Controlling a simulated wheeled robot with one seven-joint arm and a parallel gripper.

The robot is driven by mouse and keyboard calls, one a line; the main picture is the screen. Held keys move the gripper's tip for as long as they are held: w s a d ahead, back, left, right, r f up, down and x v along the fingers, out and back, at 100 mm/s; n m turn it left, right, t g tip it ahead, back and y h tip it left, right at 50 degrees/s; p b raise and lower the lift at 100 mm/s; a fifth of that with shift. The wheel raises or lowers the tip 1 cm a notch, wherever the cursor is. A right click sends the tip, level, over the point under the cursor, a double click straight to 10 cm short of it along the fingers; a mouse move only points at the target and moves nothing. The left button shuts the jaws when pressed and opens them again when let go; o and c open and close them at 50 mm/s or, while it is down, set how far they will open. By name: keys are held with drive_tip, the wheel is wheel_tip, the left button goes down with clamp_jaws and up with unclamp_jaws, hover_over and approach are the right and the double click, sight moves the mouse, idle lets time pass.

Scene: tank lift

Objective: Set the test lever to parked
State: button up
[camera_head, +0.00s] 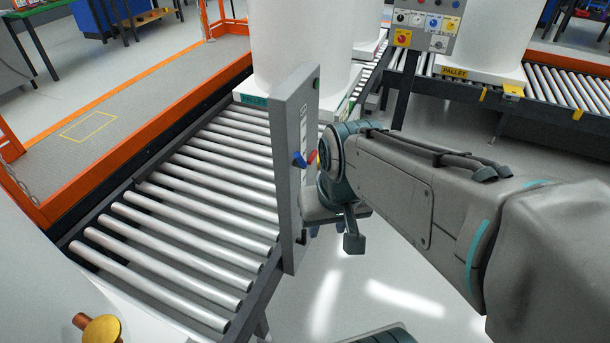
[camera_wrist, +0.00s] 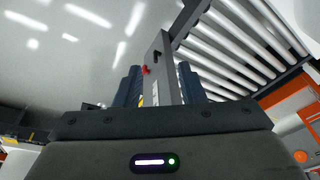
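A tall grey control panel (camera_head: 291,180) stands at the near edge of the roller conveyor. In the head view it carries a blue handle (camera_head: 299,160), a red handle (camera_head: 311,157) and a black handle (camera_head: 302,238) low down. Its labels are too small to read, so I cannot tell which is the test lever or its setting. In the wrist view the panel (camera_wrist: 163,88) shows between and beyond my gripper's (camera_wrist: 160,82) two dark fingers, with a red handle (camera_wrist: 146,70) and a black handle (camera_wrist: 156,55). The fingers are apart, with nothing visibly held. In the head view my arm mostly hides the gripper.
The roller conveyor (camera_head: 190,190) runs behind the panel, with a white tank (camera_head: 285,45) on it. A push-button box (camera_head: 427,25) stands on a post at the back. An orange-framed platform (camera_head: 130,85) lies left. The floor below my arm is clear.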

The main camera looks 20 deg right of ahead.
drive_tip(key=shift+s+f, duration=0.2)
drive_tip(key=shift+s, duration=0.1)
drive_tip(key=c, duration=0.7)
drive_tip(key=shift+f+n+h, duration=0.25)
drive_tip(key=shift+n+h, duration=0.05)
drive_tip(key=shift+n, duration=0.1)
clamp_jaws()
drive_tip(key=n+t+h+p, duration=0.2)
drive_tip(key=n+t+h, duration=1.25)
drive_tip(key=n, duration=1.05)
approach(297, 159)
drive_tip(key=w+d+r+g+p, duration=0.1)
drive_tip(key=w+d+r+g+h+p, duration=0.1)
drive_tip(key=w, duration=0.1)
drive_tip(key=w+d+r+g+h+p, duration=0.1)
drive_tip(key=w, duration=0.1)
drive_tip(key=shift+d+r, duration=0.1)
drive_tip(key=shift+r, duration=0.05)
